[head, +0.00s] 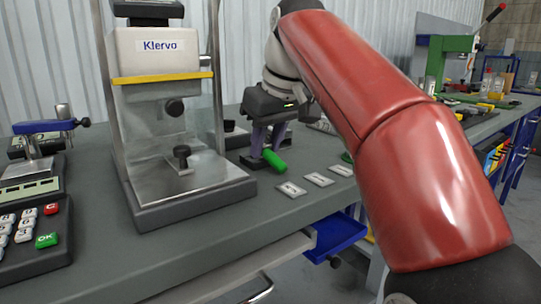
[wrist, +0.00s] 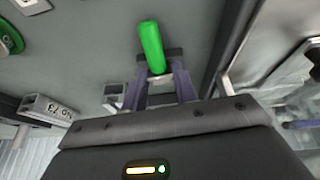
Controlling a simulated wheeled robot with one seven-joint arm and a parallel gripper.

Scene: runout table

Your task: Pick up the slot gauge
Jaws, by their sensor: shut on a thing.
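The slot gauge appears to be the green round bar (head: 274,160), low over the grey bench top beside the Klervo press. It also shows in the wrist view (wrist: 152,45), sticking out between the fingertips. My gripper (head: 266,147) points down and is shut on this bar. In the wrist view my gripper (wrist: 158,65) has a finger on each side of the bar's near end. The gripped part is partly hidden by the fingers. I cannot tell whether the bar touches the bench.
The Klervo press (head: 160,95) stands close on the left of my gripper. Flat labelled plates (head: 305,183) lie along the bench's front edge. A keypad device (head: 35,230) is at far left. A blue bin (head: 338,236) hangs below the edge. A green machine (head: 450,50) stands at back right.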

